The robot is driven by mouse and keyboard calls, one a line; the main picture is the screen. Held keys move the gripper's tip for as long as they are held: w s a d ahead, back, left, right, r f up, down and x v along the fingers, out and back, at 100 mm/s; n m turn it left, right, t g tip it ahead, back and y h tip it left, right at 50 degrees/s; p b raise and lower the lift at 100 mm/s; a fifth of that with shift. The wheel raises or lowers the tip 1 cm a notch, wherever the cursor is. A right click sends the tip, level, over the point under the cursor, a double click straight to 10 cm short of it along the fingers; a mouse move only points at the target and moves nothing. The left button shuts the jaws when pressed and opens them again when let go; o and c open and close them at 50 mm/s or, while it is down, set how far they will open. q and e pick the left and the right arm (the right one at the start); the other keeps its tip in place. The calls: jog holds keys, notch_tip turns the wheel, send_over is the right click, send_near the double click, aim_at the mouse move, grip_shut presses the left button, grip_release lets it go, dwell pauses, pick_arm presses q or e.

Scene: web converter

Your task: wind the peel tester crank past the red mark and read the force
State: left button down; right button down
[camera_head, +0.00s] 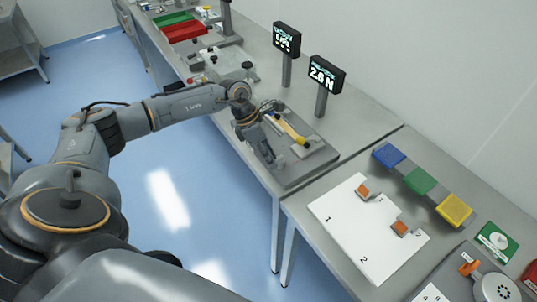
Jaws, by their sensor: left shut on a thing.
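The peel tester (312,157) is a grey plate on the bench with a yellow bar (291,130) lying along it. My left gripper (268,148) reaches down at the tester's near left side, shut on the crank handle. The handle and most of the crank are hidden by the gripper. A red mark cannot be made out. The force display (326,74), a black box on a post behind the tester, appears to read 2.6 N. My right gripper is out of view.
A second display (287,40) stands farther left. Red (186,30) and green (173,18) trays are at the far end. On the near bench are a white numbered board (350,236) with orange-topped blocks and blue, green and yellow pads (420,180).

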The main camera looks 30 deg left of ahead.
pick_arm(q)
jog(key=n, duration=0.1)
jog(key=d+n+t, duration=0.1)
jog(key=n, duration=0.1)
jog(key=shift+s+d+n+t+y, duration=0.1)
jog(key=shift+d+n+t+y, duration=0.1)
jog(key=shift+n+t+y, duration=0.1)
jog(key=n+b, duration=0.1)
jog(key=n, duration=0.1)
jog(key=d+n+t+y+b, duration=0.1)
jog(key=n+b, duration=0.1)
jog(key=w+d+n+y+b, duration=0.1)
jog(key=n+b, duration=0.1)
jog(key=shift+d+f+n+t, duration=0.1)
jog(key=shift+d+n+t, duration=0.1)
jog(key=shift+n+t, duration=0.15)
jog(key=shift+w+d+r+n+y+b, duration=0.2)
jog(key=shift+n+y+b, duration=0.3)
jog(key=shift+n+b, duration=0.5)
jog(key=c, duration=1)
grip_release()
